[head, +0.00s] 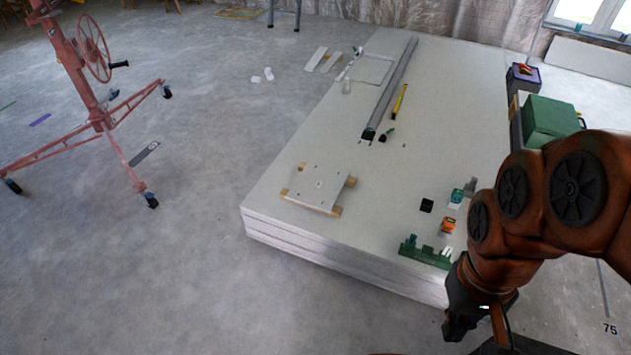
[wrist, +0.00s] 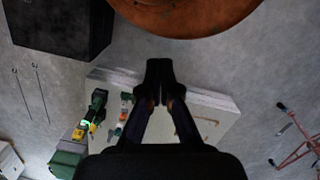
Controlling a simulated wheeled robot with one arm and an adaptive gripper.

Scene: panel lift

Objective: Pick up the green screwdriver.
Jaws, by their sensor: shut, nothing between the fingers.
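I cannot tell the green screwdriver apart for certain. A small dark green tool (head: 388,134) lies on the panel stack (head: 290,235), near the end of a long grey rail. A green toothed item (head: 425,252) sits at the stack's front edge; a dark green item (wrist: 97,103) shows in the wrist view, left of the fingers. My gripper (head: 458,332) hangs in front of the stack's front right corner, clear of everything on it. Its fingers (wrist: 160,82) are together and empty in the wrist view.
An orange item (head: 448,226) and a black square (head: 426,206) lie near the front right. A small board on wooden blocks (head: 318,188) lies at the left. A yellow tool (head: 399,102) lies beside the grey rail (head: 393,85). A red wheeled lift (head: 100,115) stands on the floor.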

